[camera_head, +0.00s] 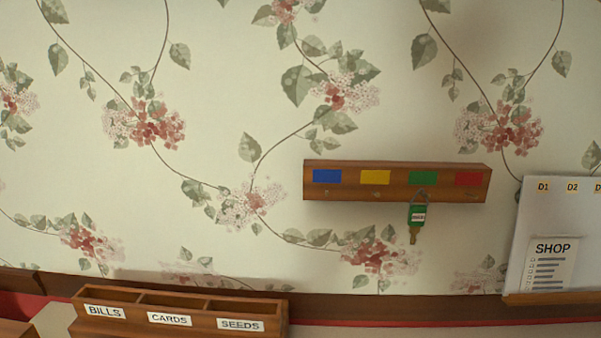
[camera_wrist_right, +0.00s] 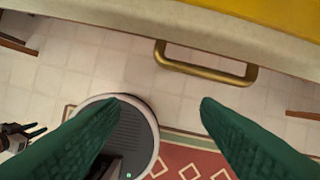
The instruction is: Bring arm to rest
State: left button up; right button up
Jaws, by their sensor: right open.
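My right gripper (camera_wrist_right: 161,106) shows in the right wrist view, its two green fingers wide apart with nothing between them. It is over the floor near a drawer front with a brass handle (camera_wrist_right: 205,68); the handle is beyond the fingertips. At the left edge of that view is a small dark shape (camera_wrist_right: 22,134) that looks like my left gripper; its jaw state is too small to tell. Neither arm shows in the head view. There, a key with a green tag (camera_head: 417,216) hangs from a wooden key rack (camera_head: 396,192), below the green label.
A wooden organizer (camera_head: 180,323) labelled BILLS, CARDS and SEEDS stands at the lower left. A pale board (camera_head: 514,230) with a SHOP note (camera_head: 552,265) is at the right. A yellow surface (camera_wrist_right: 270,14) lies above the drawer. A patterned red rug (camera_wrist_right: 190,160) covers some floor.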

jog(key=s+f+g+b, duration=0.1)
jog(key=s+f+b, duration=0.1)
jog(key=f, duration=1.1)
jog(key=s+f+b, duration=0.2)
jog(key=f, duration=1.2)
jog(key=s+d+f+g+b, duration=0.1)
jog(key=s+d+f+b, duration=0.2)
jog(key=s+f, duration=1.2)
jog(key=shift+f, duration=0.7)
